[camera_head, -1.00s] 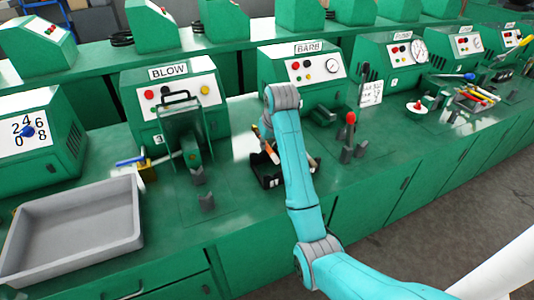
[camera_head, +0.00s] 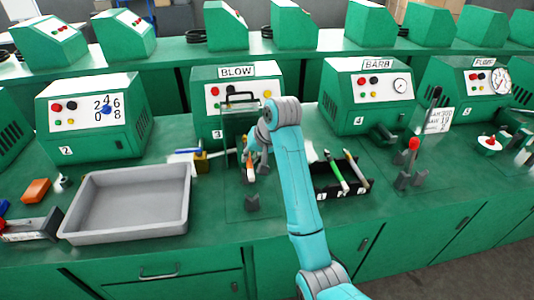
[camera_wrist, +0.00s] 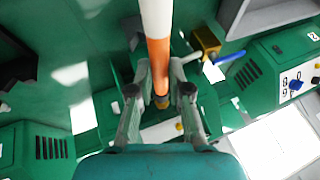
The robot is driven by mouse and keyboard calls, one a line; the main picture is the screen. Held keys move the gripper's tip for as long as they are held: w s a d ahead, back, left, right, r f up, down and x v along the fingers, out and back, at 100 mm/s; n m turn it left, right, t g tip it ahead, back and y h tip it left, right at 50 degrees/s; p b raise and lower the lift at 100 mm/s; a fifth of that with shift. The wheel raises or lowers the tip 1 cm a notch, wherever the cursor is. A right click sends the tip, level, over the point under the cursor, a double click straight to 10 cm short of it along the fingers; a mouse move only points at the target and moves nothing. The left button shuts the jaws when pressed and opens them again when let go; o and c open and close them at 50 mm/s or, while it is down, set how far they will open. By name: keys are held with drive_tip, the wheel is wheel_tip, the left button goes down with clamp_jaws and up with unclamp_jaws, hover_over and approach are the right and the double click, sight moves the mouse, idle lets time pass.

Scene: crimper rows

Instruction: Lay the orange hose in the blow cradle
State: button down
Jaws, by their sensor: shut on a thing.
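The orange hose (camera_wrist: 158,52), white with an orange band, runs down from the top of the wrist view between the fingers of my gripper (camera_wrist: 161,97), which is shut on it. In the head view, my gripper (camera_head: 250,158) is in front of the machine labelled BLOW (camera_head: 236,90), partly behind my arm. A small orange part of the hose (camera_head: 250,169) shows there. The blow cradle's front grey support (camera_head: 252,203) stands below and in front of the gripper. The cradle's rear part is largely hidden, and I cannot tell whether the hose touches it.
A black rack (camera_head: 343,193) with a green and a white hose stands right of my arm. A grey tray (camera_head: 130,200) lies to the left. A blue-handled brass valve (camera_head: 200,160) is beside the blow station. A red-tipped lever (camera_head: 413,145) stands further right.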

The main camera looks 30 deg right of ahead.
drive_tip(key=shift+f, duration=5.2)
drive_tip(key=c, duration=1)
unclamp_jaws()
drive_tip(key=v, duration=1.2)
drive_tip(key=shift+w, duration=0.1)
